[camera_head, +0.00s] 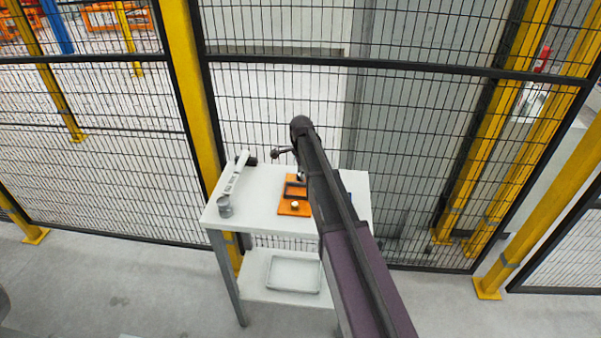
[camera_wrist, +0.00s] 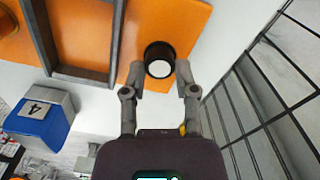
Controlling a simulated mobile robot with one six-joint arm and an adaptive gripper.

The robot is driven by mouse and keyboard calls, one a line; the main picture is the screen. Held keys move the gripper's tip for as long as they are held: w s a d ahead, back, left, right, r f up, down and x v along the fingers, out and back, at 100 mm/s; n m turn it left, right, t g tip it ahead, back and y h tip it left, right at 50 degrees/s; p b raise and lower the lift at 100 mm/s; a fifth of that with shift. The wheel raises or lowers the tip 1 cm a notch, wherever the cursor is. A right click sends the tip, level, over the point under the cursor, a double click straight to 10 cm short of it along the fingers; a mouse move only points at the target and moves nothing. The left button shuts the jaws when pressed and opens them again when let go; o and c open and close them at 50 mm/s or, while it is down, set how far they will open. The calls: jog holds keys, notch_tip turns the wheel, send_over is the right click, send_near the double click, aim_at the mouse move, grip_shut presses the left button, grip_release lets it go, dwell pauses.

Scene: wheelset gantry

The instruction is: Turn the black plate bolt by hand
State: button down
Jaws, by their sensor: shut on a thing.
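The black plate bolt (camera_wrist: 153,52) shows in the wrist view as a short dark cylinder with a round white face. It sits at the edge of an orange plate (camera_wrist: 187,22). My gripper (camera_wrist: 160,70) has one finger on either side of the bolt and is shut on it. In the head view the orange plate (camera_head: 286,208) lies on a white table, with a dark rectangular frame and a pale round knob on it. My arm hides the bolt there.
The white table (camera_head: 262,190) also holds a grey cup (camera_head: 224,206) and a long white object (camera_head: 236,172). A tray (camera_head: 293,274) lies on the lower shelf. Mesh fencing (camera_head: 270,110) stands close behind the table.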

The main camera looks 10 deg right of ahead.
jog(key=shift+w+a, duration=0.15)
dwell(0.3)
jog(key=c, duration=0.7)
grip_release()
jog(key=shift+o, duration=0.2)
jog(key=shift+r, duration=0.2)
